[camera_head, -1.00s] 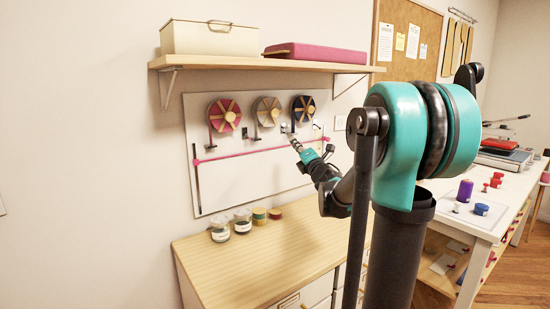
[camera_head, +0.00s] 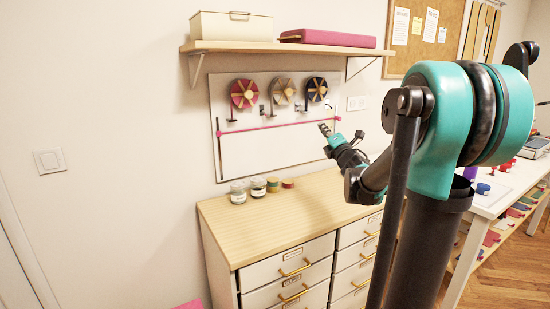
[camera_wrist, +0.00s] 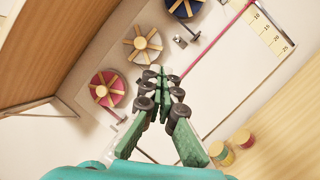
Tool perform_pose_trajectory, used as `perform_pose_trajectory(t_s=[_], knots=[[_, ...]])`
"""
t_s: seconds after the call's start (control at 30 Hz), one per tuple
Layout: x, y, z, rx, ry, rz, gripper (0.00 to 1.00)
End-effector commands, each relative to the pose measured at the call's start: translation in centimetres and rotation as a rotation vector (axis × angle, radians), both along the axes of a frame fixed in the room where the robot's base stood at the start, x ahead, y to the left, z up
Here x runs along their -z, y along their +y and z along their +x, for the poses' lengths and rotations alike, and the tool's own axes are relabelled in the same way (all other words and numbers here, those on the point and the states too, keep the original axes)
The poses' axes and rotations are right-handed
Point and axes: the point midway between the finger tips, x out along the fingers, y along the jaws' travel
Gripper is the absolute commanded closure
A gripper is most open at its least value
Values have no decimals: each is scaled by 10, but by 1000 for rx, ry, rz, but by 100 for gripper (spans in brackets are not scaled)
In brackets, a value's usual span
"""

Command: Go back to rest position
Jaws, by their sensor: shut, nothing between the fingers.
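My gripper (camera_head: 325,131) is shut and empty. In the head view it is raised in front of the wall board, over the wooden dresser, at the end of my teal and black arm. In the wrist view its green fingers (camera_wrist: 158,72) meet at the tips, with the wall board behind them. The fingers touch nothing that I can see.
A white board (camera_head: 265,155) on the wall carries red, tan and blue reels and a pink bar. A shelf (camera_head: 290,47) with boxes is above. Small jars (camera_head: 238,192) stand on the dresser top (camera_head: 300,215). A white table (camera_head: 490,205) stands at right.

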Motion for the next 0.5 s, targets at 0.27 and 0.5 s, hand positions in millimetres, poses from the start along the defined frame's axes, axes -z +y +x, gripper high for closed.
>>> perform_pose_trajectory(t_s=[0.27, 0.5], knots=[[19, -22, -10, 76, 100, 171, 100], [57, -51, -33, 189, 245, 431, 100]])
